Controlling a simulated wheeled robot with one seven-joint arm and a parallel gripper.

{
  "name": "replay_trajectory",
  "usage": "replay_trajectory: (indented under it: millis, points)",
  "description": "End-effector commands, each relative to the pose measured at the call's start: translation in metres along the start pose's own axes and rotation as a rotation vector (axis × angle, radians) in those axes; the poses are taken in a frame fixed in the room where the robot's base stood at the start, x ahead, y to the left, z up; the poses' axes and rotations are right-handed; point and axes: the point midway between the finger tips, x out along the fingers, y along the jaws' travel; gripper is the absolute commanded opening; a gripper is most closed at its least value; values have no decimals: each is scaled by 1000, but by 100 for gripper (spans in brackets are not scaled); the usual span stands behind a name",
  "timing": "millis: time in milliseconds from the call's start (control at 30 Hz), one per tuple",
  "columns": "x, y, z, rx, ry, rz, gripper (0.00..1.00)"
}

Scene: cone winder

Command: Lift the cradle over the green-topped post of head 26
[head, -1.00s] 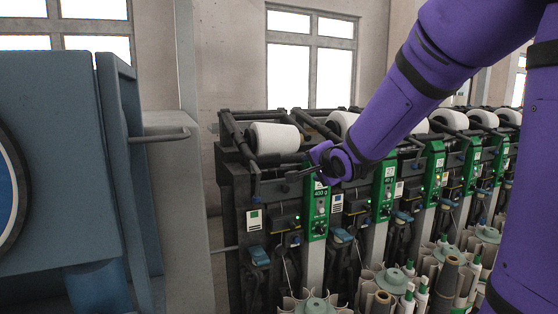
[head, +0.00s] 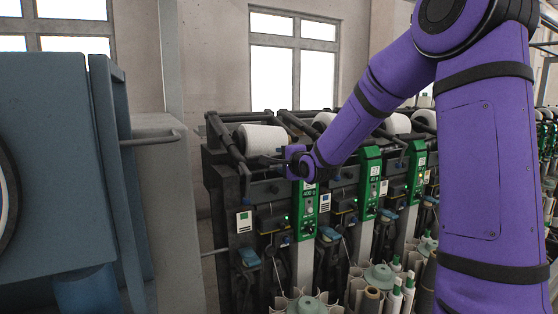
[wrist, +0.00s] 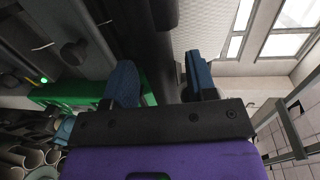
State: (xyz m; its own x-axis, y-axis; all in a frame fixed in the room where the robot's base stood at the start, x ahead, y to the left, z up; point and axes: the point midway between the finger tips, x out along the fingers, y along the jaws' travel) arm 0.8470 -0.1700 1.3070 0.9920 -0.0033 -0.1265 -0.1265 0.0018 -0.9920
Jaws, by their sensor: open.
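The nearest green-topped post (head: 306,212), marked 400 g, stands at the left end of the winder. I cannot read a head number. A dark cradle arm (head: 227,140) slopes beside a white cone (head: 261,139) above and left of that post. My gripper (head: 272,158) is at the cone's lower right, above the post's top. In the wrist view, its two blue fingers (wrist: 160,82) are apart, with a dark bar (wrist: 164,40) running between them. The bar seems part of the cradle; contact cannot be told. A green surface (wrist: 75,92) lies beside the left finger.
More heads with green-topped posts (head: 370,182) and white cones continue to the right. Cones and tubes (head: 380,280) stand low in front. Windows and a wall are behind.

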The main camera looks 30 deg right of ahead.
Motion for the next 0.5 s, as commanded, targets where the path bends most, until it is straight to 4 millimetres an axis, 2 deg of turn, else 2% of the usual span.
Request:
replay_trajectory:
  millis: [200, 500]
  points:
    - [23, 0, 0, 1, -1, 2, 52]
    - [30, 0, 0, -2, 0, 1, 52]
